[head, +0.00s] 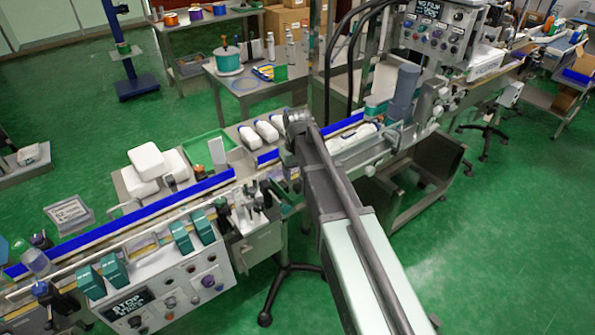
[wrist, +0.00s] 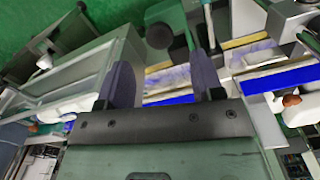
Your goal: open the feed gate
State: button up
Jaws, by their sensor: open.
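My gripper (wrist: 162,75) is open in the wrist view, its two dark fingers apart over the blue-edged conveyor (wrist: 168,98). Nothing is clearly held between them. In the head view my arm reaches across the conveyor (head: 150,222) at mid-line, and the fingers cannot be made out. The feed gate cannot be identified for certain. An upright pale plate (head: 217,151) stands at the conveyor's far side, left of my arm. In the wrist view a brown-red knob (wrist: 291,100) shows right of the fingers, apart from them.
White bottles (head: 267,131) and white packs (head: 148,160) lie beyond the conveyor. A grey cylinder (head: 404,92) stands to the right. Green floor is free at the lower right.

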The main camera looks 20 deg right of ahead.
notch_tip(320, 180, up, 6)
jog(key=p, duration=0.3)
jog(key=shift+f+p, duration=0.2)
jog(key=shift+p, duration=0.15)
jog(key=s+a+f+m+b, duration=0.1)
jog(key=s+a+f+b, duration=0.1)
jog(key=s, duration=1.7)
jog(key=shift+s+a+m, duration=0.15)
jog(key=shift+s+m, duration=0.05)
jog(key=shift+m, duration=0.1)
